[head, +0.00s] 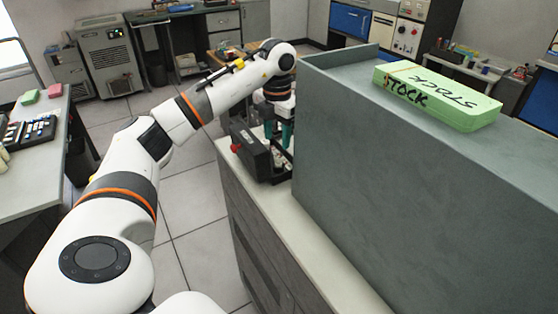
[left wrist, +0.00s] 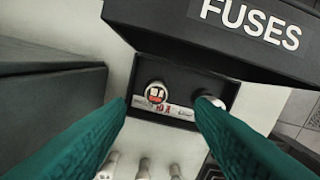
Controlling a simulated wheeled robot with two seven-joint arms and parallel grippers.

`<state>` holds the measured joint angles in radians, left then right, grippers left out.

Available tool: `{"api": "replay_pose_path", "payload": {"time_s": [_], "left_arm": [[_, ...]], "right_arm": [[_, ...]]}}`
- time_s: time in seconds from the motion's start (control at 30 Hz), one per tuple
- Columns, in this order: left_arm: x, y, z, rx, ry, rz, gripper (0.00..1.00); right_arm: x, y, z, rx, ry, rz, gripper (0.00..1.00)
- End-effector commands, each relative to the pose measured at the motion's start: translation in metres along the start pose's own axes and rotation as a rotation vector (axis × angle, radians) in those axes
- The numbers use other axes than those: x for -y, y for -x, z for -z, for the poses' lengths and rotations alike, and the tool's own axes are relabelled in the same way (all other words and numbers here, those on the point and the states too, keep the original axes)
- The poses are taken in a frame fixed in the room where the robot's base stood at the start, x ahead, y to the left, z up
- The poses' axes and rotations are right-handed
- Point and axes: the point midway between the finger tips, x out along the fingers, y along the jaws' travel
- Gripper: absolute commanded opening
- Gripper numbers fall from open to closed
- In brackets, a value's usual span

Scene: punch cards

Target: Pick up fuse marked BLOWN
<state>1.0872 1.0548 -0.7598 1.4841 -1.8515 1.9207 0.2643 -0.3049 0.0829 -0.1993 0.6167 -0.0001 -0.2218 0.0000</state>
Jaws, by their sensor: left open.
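In the left wrist view, a fuse (left wrist: 156,92) with a red-and-white marked end stands in a shallow black tray (left wrist: 185,72). I cannot read BLOWN on it. A second round-ended fuse (left wrist: 207,100) is at the right, partly hidden by a finger. A small printed strip with red on it lies between them. My left gripper (left wrist: 161,103) is open, its two green fingers spread on either side above the tray, with nothing between the tips. In the head view my left gripper (head: 279,132) is at the black fuse box (head: 258,158), partly hidden. My right gripper is not in view.
A black panel labelled FUSES (left wrist: 255,28) rises behind the tray. Several white pegs (left wrist: 145,168) stand in front of it. In the head view a tall grey partition (head: 340,160) stands right of the box, with a green STOCK pad (head: 440,95) on top.

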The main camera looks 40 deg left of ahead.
Motion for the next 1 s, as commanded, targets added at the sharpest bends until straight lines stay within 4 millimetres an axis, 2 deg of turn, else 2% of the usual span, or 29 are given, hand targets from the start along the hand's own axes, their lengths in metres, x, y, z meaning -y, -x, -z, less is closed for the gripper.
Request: {"api": "replay_pose_path", "payload": {"time_s": [0.13, 0.27, 0.4, 0.67, 0.7, 1.0], "left_arm": [[-0.002, -0.011, 0.0, 0.004, -0.001, 0.0, 0.48], [-0.004, -0.031, 0.001, 0.005, -0.001, 0.0, 0.48], [-0.004, -0.049, 0.001, 0.003, 0.0, 0.0, 0.48], [-0.004, -0.054, 0.002, -0.001, -0.001, -0.001, 0.48], [-0.004, -0.054, 0.002, -0.001, -0.001, -0.001, 0.47], [-0.004, -0.053, 0.002, -0.001, -0.001, 0.0, 0.0]], "right_arm": [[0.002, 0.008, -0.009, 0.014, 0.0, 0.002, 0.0], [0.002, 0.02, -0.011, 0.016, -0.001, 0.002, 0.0], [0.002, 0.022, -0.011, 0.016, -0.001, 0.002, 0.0], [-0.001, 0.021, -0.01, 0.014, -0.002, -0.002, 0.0], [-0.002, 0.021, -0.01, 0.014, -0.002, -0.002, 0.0], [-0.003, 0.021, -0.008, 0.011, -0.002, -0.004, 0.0]]}}
